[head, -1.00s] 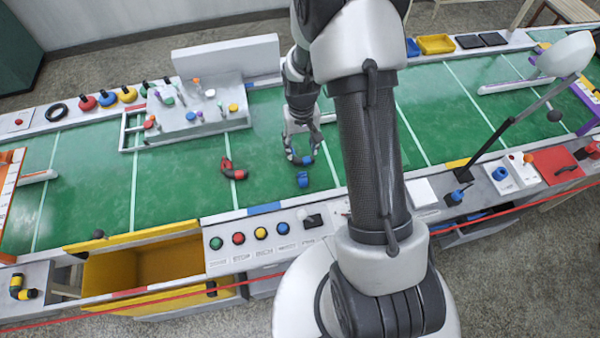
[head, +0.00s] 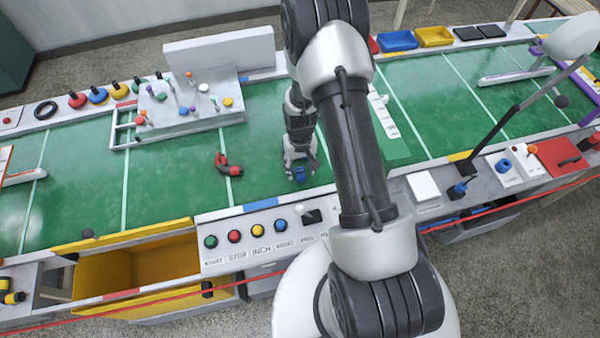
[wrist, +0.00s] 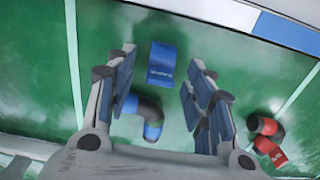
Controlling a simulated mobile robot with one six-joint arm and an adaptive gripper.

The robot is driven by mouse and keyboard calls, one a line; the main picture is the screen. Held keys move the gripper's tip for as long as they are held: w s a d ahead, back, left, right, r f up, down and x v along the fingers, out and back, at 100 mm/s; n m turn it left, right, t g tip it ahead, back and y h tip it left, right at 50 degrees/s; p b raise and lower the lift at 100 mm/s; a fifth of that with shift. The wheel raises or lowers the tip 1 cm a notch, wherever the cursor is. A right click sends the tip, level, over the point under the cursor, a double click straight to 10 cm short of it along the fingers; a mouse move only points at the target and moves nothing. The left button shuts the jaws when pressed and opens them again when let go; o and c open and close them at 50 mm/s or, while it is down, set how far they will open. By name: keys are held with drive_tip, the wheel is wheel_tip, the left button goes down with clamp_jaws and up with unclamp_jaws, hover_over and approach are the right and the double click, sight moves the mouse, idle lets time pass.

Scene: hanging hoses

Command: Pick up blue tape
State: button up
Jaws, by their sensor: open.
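The blue tape (wrist: 162,64) lies on the green table top in the wrist view, between the far ends of my two fingers. In the head view a small blue piece, which looks like the tape (head: 299,174), shows at the fingertips. My gripper (head: 300,170) is open and points down over it. I cannot tell whether the fingertips are beside the tape or still above it. A blue and black bent hose piece (wrist: 152,122) lies between the fingers, nearer the palm, apart from the tape. The gripper hides it in the head view.
A red and black bent hose piece (head: 228,165) lies left of my gripper in the head view. A grey fixture with coloured pegs (head: 190,105) stands behind it. The button panel (head: 262,240) and open yellow drawer (head: 150,265) are at the front edge.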

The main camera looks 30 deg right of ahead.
sight(300, 167)
drive_tip(key=shift+w+f, duration=0.1)
drive_tip(key=shift+f, duration=0.75)
drive_tip(key=shift+r, duration=0.1)
drive_tip(key=c, duration=0.8)
drive_tip(key=shift+r, duration=0.15)
wheel_tip(300, 167, up, 20)
drive_tip(key=p, duration=0.4)
drive_tip(key=shift+p, duration=0.35)
